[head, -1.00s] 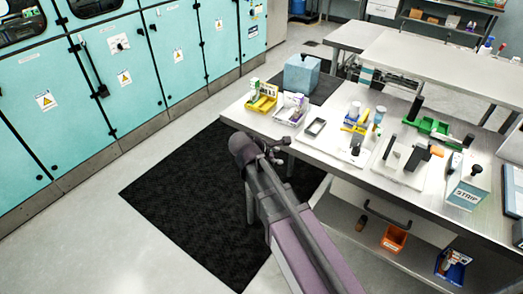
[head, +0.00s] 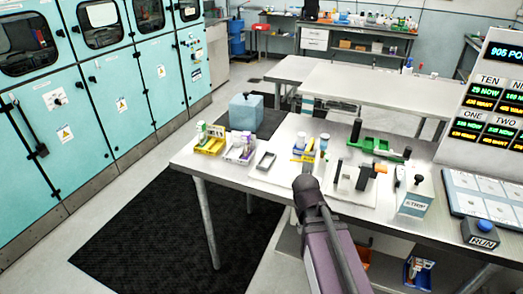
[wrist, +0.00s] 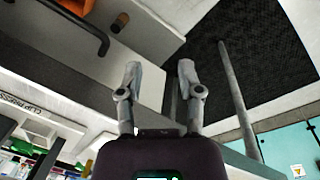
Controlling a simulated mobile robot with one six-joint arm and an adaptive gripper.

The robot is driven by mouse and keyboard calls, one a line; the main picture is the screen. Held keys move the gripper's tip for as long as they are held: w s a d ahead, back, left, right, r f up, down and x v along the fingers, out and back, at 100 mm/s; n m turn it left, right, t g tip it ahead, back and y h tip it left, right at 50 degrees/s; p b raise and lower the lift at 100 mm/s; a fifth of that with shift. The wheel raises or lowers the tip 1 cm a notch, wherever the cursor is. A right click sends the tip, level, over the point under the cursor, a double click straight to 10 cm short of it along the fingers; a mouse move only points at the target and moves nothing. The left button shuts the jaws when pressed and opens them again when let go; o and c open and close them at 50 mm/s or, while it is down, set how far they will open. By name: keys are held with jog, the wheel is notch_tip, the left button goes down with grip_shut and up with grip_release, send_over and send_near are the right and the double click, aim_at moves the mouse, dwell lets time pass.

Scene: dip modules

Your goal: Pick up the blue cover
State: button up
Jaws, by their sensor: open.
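The blue cover (head: 246,112) looks like a blue box with a small dark knob on top. In the head view my own arm hides the fingers. The arm's end is at the bench's near edge, to the right of the cover and well apart from it. The cover does not show in the wrist view.
The workbench (head: 189,160) holds a yellow tray (head: 211,147), a white tray (head: 240,154), a grey frame (head: 265,161), a green fixture (head: 372,146) and a STRIP box (head: 415,196). A control panel (head: 490,105) stands at right. Floor with a black mat (head: 150,235) is open at left.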

jog(key=s+d+m, duration=0.1)
jog(key=s+d+m+y, duration=0.1)
jog(key=d+m, duration=0.1)
jog(key=shift+s+f+g+y, duration=0.1)
jog(key=shift+s+g+y, duration=0.1)
jog(key=shift+g+y, duration=0.1)
jog(key=shift+o, duration=0.6)
